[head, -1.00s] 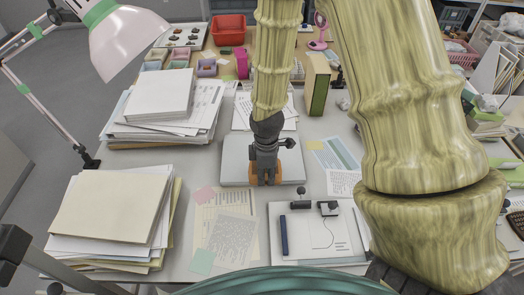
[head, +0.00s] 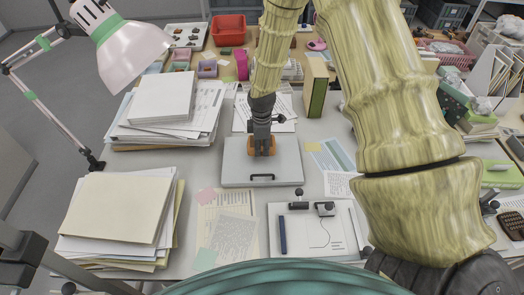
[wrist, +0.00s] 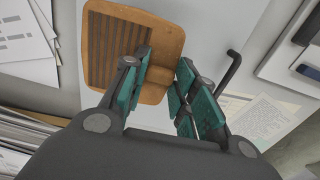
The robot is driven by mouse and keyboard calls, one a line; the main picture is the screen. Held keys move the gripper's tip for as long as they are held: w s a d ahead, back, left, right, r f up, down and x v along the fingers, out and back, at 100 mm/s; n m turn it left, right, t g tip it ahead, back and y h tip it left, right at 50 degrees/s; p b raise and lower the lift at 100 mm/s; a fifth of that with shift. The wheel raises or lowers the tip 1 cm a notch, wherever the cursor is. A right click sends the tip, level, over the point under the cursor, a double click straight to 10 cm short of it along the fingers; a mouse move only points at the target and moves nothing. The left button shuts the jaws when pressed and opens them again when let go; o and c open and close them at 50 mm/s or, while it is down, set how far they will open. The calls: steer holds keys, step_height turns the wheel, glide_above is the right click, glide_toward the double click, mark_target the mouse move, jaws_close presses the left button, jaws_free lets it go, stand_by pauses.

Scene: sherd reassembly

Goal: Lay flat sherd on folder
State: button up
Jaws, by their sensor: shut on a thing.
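The sherd (wrist: 164,38) is a flat orange-brown piece with rounded corners and a dark ribbed patch. My gripper (head: 262,150) is shut on it near one edge, and its teal-padded fingers (wrist: 165,80) show in the wrist view. The sherd also shows at the fingertips in the head view (head: 251,147). Below is a pale grey, flat folder-like case (head: 235,174) with a black handle (head: 262,177), which also shows in the wrist view (wrist: 231,68). The sherd is over the case's far middle part; I cannot tell whether they touch.
Left stand paper stacks, one topped by a cream cover (head: 115,208), and a lamp (head: 125,45). A clipboard-like board (head: 300,242) with a blue pen lies in front. A green-spined box (head: 316,88) stands behind right. The case's near half is clear.

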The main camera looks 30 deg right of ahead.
steer(key=shift+f+p, duration=0.65)
steer(key=shift+f, duration=0.9)
steer(key=shift+f, duration=0.15)
steer(key=o, duration=1.1)
steer(key=shift+r, duration=0.25)
steer(key=shift+r+b, duration=1.85)
steer(key=shift+r, duration=4.05)
